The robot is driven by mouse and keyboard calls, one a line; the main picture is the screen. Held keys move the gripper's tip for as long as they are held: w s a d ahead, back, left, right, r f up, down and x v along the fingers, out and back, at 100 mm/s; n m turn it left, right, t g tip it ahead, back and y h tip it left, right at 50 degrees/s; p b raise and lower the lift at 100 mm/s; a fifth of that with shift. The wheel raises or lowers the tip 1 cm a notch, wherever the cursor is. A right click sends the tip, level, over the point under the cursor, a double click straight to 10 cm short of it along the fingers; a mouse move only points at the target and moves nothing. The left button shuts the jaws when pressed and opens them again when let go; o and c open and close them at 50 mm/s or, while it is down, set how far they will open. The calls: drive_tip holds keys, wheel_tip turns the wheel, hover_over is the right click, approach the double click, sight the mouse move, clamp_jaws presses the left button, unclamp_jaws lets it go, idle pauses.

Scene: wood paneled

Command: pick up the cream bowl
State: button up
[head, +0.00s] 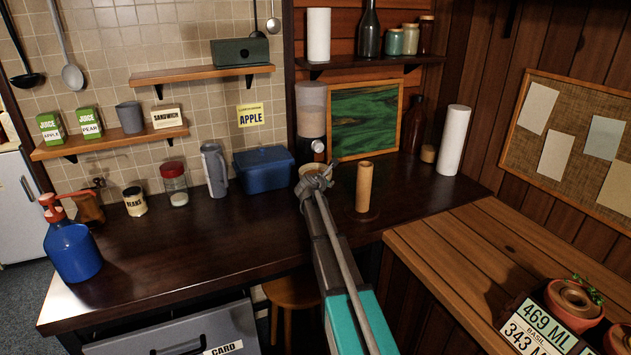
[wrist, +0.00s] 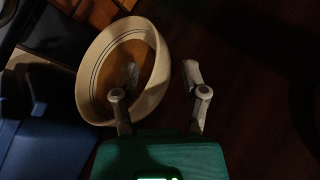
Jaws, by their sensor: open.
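The cream bowl (head: 304,168) stands on the dark counter, partly hidden behind my gripper (head: 318,180) in the head view. In the wrist view the bowl (wrist: 90,97) is large at upper left, with thin dark lines and a brown patch visible inside its wall. My gripper (wrist: 160,78) is open. Its left finger reaches over the inside of the bowl and its right finger is outside, over the dark counter. The bowl's right wall lies between the two fingers. I cannot tell whether either finger touches it.
A blue box (head: 264,171) stands close on the left. A brown cylinder (head: 364,187) stands to the right, and a dispenser (head: 311,110) is behind the bowl. A grey pitcher (head: 214,170) is farther left. The front of the counter (head: 180,250) is clear.

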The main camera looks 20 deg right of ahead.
drive_tip(key=shift+x, duration=1)
clamp_jaws()
